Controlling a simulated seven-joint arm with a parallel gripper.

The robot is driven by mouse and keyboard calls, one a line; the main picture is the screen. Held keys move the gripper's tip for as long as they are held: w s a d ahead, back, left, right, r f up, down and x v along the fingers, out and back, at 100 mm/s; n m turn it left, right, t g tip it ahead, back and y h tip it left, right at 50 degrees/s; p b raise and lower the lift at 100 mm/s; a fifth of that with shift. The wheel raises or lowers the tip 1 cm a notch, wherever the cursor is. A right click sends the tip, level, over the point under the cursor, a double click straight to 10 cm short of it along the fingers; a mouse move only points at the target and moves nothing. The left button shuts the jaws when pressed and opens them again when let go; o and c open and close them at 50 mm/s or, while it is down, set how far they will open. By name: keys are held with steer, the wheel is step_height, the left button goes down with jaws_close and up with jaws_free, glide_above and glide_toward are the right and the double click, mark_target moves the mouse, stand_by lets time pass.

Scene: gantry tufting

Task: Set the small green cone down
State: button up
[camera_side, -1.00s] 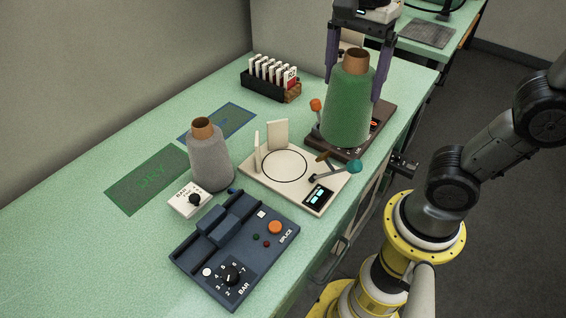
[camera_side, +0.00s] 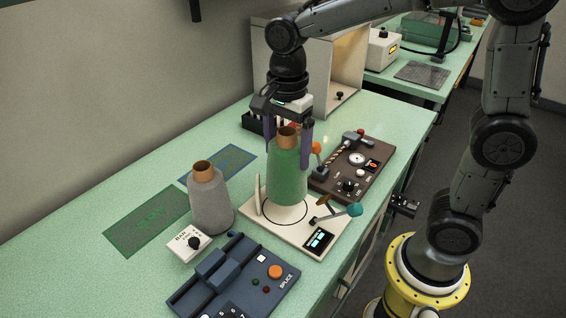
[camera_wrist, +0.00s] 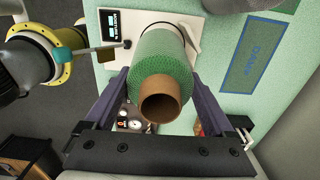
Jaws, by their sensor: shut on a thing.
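The green cone (camera_side: 288,178) has a brown tube top and is upright in my gripper (camera_side: 287,155), between its two purple fingers. Its base appears a little above the cream plate (camera_side: 325,218), over the black ring drawn there; the front of the ring shows below the base. The exact gap is hard to tell. In the wrist view, the green cone (camera_wrist: 163,57) points its brown tube at the camera between the fingers of my gripper (camera_wrist: 160,90). One cream upright of the plate shows left of the cone; the other is hidden.
A grey cone (camera_side: 211,205) stands left of the plate. A brown panel (camera_side: 335,183) with knobs is behind right, a dark blue splice device (camera_side: 240,275) in front. A teal-tipped lever (camera_side: 354,210) sticks out at the plate's right. Green and blue marked mats (camera_side: 145,222) lie left, bare.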

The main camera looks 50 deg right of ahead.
mark_target(286, 184)
steer(key=shift+w+f, duration=0.25)
steer(key=shift+f, duration=0.05)
steer(key=shift+w+f, duration=0.15)
steer(key=shift+f, duration=1.7)
steer(key=o, duration=1.6)
steer(key=shift+c, duration=0.2)
